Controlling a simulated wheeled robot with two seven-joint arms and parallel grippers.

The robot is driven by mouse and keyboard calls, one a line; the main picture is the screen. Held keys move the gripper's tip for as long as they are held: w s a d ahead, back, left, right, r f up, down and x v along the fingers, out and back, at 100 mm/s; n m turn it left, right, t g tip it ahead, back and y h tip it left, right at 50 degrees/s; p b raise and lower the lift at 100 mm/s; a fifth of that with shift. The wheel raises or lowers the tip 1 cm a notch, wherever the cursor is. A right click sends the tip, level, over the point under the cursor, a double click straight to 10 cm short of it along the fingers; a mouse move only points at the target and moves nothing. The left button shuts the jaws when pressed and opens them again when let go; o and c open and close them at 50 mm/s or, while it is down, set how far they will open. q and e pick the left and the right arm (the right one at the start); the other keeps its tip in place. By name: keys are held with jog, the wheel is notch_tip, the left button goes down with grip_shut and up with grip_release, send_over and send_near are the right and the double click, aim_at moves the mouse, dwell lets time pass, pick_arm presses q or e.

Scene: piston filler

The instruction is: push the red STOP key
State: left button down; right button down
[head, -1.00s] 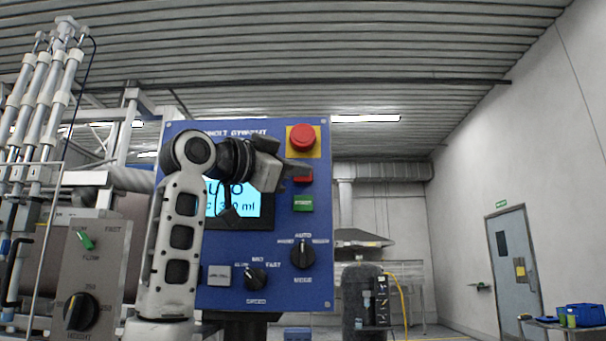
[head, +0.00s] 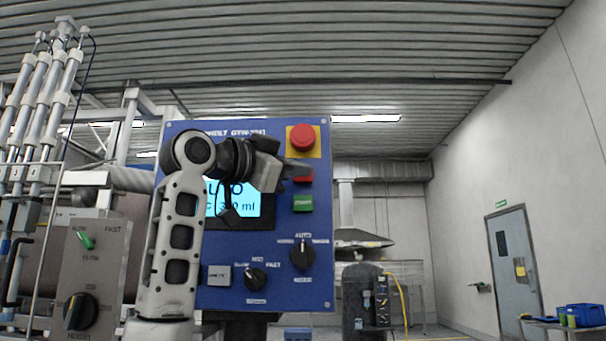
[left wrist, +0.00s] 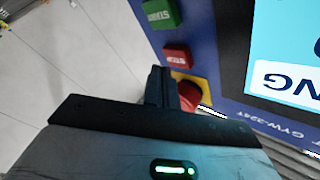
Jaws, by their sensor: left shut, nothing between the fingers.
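The red STOP key (head: 304,179) is on the blue control panel (head: 220,291), just above the green START key (head: 303,204). In the head view my left gripper (head: 298,171) partly covers it. In the left wrist view the STOP key (left wrist: 177,56) shows fully, with the START key (left wrist: 160,13) above it. My left gripper (left wrist: 158,84) is shut and empty, its fingertips close beside the STOP key toward the red mushroom button. I cannot tell whether they touch the panel. My right gripper is not in view.
The red mushroom button (head: 303,138) on its yellow plate sits right above the STOP key; in the wrist view it is partly behind my fingers. A lit screen (head: 247,205), a mode knob (head: 302,254) and a speed knob (head: 255,279) share the panel.

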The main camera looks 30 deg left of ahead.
pick_arm(q)
jog(key=shift+w+a+p, duration=0.25)
jog(key=shift+w+p, duration=0.1)
jog(key=shift+p, duration=0.05)
jog(key=shift+w+a+p, duration=0.25)
jog(key=shift+w+p, duration=0.1)
dwell(0.7)
jog(key=shift+d, duration=0.1)
jog(key=shift+s+d+b, duration=0.3)
jog(key=shift+s+d, duration=0.05)
jog(key=shift+s, duration=0.35)
jog(key=shift+s+d+b, duration=0.25)
jog(key=shift+s+d, duration=0.2)
jog(key=shift+s, duration=0.25)
jog(key=shift+s+d+b, duration=0.2)
jog(key=shift+s+d, duration=0.2)
jog(key=shift+s, duration=0.3)
jog(key=shift+s+d+b, duration=0.25)
jog(key=shift+s+d, duration=0.2)
jog(key=shift+s, duration=0.25)
